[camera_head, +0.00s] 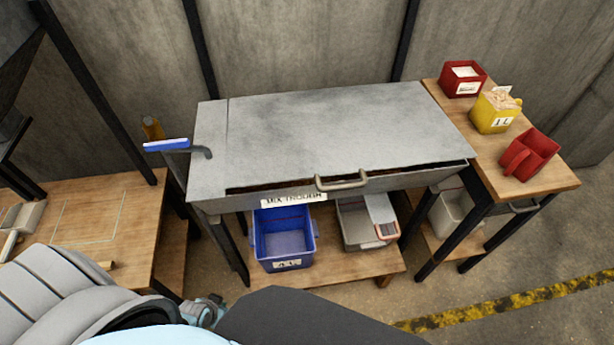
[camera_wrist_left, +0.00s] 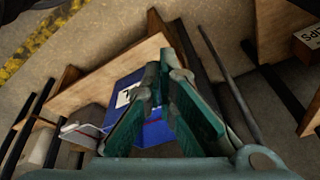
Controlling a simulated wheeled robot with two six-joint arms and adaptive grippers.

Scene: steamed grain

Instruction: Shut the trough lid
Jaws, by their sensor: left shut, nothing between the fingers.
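The metal trough (camera_head: 215,197), labelled "MIX TROUGH", stands at the middle of the head view. Its flat grey lid (camera_head: 330,125) lies over most of the top, and a narrow dark gap runs along its front edge. A bar handle (camera_head: 342,182) sits at the front middle of the lid. My left gripper (camera_wrist_left: 168,65) is shut and empty in the left wrist view, with a blue bin (camera_wrist_left: 155,130) behind its fingers. In the head view my left arm is at the bottom left, apart from and below the trough. My right gripper is not in view.
Below the trough, a shelf holds a blue bin (camera_head: 285,240) and a grey bin (camera_head: 365,222). A right-hand table (camera_head: 480,160) carries red and yellow containers. A blue-handled lever (camera_head: 168,145) sticks out left of the trough. A wooden table (camera_head: 90,220) stands left.

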